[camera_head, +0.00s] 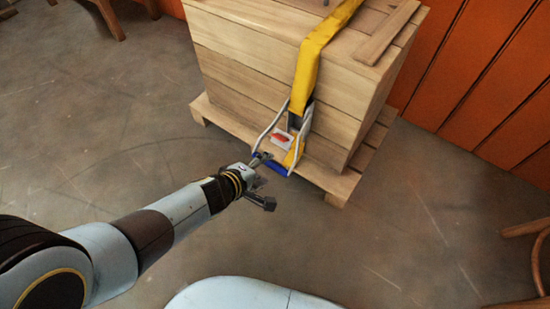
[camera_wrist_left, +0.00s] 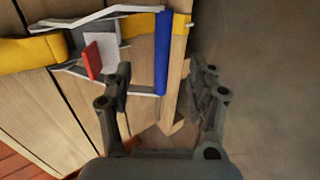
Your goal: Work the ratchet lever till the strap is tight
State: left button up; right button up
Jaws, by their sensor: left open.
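A yellow strap (camera_head: 316,55) runs over the wooden crate (camera_head: 245,62) and down its front to the ratchet. The ratchet lever (camera_head: 267,129) is a pale metal frame that hangs down and out from the crate, with a blue grip bar (camera_head: 275,166) at its lower end. The blue bar also shows in the left wrist view (camera_wrist_left: 162,55). My left gripper (camera_head: 266,181) is open at the blue bar. In the wrist view the bar lines up with the gap between its fingers (camera_wrist_left: 163,80); I cannot tell whether they touch it. My right gripper is out of view.
A red tab (camera_head: 281,137) on a white plate sits inside the lever frame. The crate stands on a wooden pallet (camera_head: 330,180). Orange panelling (camera_head: 485,60) is behind at right. Wooden furniture (camera_head: 525,265) stands at the right edge. The concrete floor in front is clear.

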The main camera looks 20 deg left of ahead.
pick_arm(q)
jog(key=shift+s+a+r, duration=0.1)
jog(key=shift+s+r, duration=0.1)
jog(key=shift+r, duration=0.2)
jog(key=p+v, duration=0.4)
jog(key=v, duration=0.3)
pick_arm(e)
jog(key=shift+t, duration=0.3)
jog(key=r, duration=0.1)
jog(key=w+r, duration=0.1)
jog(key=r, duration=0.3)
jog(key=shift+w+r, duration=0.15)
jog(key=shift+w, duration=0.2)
